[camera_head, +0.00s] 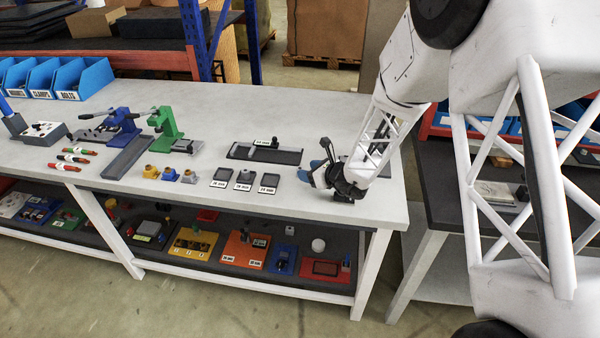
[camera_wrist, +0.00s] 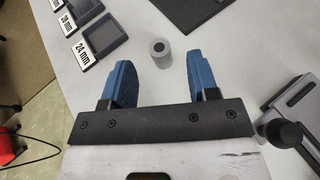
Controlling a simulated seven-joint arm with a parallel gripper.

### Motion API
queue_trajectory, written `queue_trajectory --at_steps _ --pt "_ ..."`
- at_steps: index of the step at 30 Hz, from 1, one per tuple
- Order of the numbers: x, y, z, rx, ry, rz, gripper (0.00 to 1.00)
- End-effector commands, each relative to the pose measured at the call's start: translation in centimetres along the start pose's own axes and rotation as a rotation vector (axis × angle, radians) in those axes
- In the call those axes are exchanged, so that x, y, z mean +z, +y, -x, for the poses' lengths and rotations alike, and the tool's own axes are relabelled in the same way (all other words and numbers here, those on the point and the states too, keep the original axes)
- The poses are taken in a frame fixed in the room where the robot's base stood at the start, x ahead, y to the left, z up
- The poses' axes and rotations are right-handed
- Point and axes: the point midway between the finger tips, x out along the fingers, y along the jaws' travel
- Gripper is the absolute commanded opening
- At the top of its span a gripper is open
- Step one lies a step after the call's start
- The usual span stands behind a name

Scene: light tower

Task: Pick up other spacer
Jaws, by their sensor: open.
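A small grey cylindrical spacer (camera_wrist: 160,54) with a hole in its top stands upright on the table in the wrist view. My gripper (camera_wrist: 159,80) has its two blue fingers apart, one on each side of the spacer's line, with the spacer just beyond or level with the fingertips. I cannot tell whether it is between them. In the head view my gripper (camera_head: 318,174) is low over the right part of the white table, and I cannot make out the spacer there.
Labelled trays lie beside my gripper, including the 24 mm tray (camera_wrist: 103,36), and look empty. A dark plate fixture (camera_head: 265,153) lies behind. A device with a black knob (camera_wrist: 284,132) is close at right in the wrist view. Blue (camera_head: 122,121) and green (camera_head: 168,124) presses stand farther left.

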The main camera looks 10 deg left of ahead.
Motion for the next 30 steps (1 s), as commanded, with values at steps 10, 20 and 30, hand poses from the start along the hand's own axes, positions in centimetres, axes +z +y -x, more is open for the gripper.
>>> queue_trajectory --at_steps 10,20,30 --pt "0.1 0.0 -3.2 0.001 0.000 0.001 0.54" --pt "0.1 0.0 -4.6 -0.001 0.000 0.000 0.54" --pt "0.1 0.0 -4.5 -0.001 0.000 0.000 0.54"
